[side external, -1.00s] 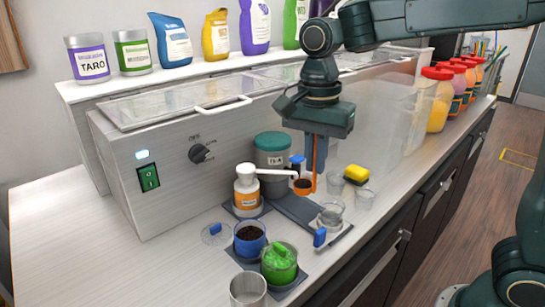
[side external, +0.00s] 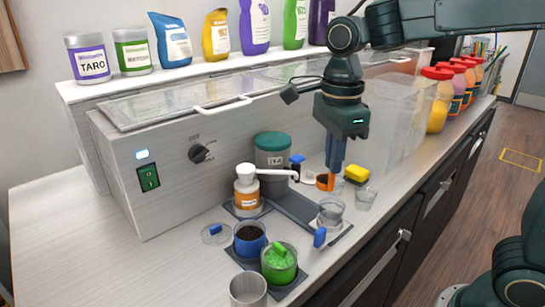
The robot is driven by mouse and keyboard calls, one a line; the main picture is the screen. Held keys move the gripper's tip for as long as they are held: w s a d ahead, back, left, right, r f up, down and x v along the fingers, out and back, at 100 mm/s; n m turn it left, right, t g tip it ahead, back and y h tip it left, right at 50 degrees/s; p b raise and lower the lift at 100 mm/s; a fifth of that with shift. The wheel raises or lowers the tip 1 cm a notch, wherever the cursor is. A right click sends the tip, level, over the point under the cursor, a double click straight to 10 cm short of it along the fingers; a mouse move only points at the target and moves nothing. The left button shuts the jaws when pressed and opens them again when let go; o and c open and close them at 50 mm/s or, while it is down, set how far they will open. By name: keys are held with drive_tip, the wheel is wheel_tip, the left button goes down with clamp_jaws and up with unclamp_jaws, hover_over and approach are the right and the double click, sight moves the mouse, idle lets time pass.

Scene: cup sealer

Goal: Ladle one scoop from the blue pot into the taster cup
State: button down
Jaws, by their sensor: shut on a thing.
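The blue pot (side external: 250,248) stands at the front left of the counter, open, with dark contents in it. My gripper (side external: 335,170) is shut on the orange ladle (side external: 325,182), holding it above the counter at the right of the dark mat. The ladle's bowl is small and partly behind the fingers; I cannot tell what is in it. A clear cup (side external: 331,214) stands on the mat just below the ladle. Another clear cup (side external: 366,199) stands to its right. I cannot tell which is the taster cup.
An orange-labelled pump bottle (side external: 246,192) and a teal-lidded tub (side external: 272,155) stand left of the ladle. A green pot (side external: 279,264) and metal cup (side external: 248,290) are in front. A clear lid (side external: 215,234) lies left. A yellow sponge (side external: 356,173) lies right.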

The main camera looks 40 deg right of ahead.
drive_tip(key=shift+f, duration=0.1)
drive_tip(key=shift+f, duration=1.3)
drive_tip(key=s+d+f+t+y, duration=0.3)
drive_tip(key=d+f+t+y, duration=0.2)
drive_tip(key=y, duration=0.9)
drive_tip(key=shift+s+d+f+t, duration=0.2)
drive_tip(key=shift+d+f+t, duration=0.05)
drive_tip(key=shift+d+t, duration=0.8)
drive_tip(key=shift+y, duration=0.3)
drive_tip(key=shift+a+r+h, duration=0.15)
drive_tip(key=shift+a+h, duration=0.05)
drive_tip(key=shift+h, duration=0.2)
idle(0.6)
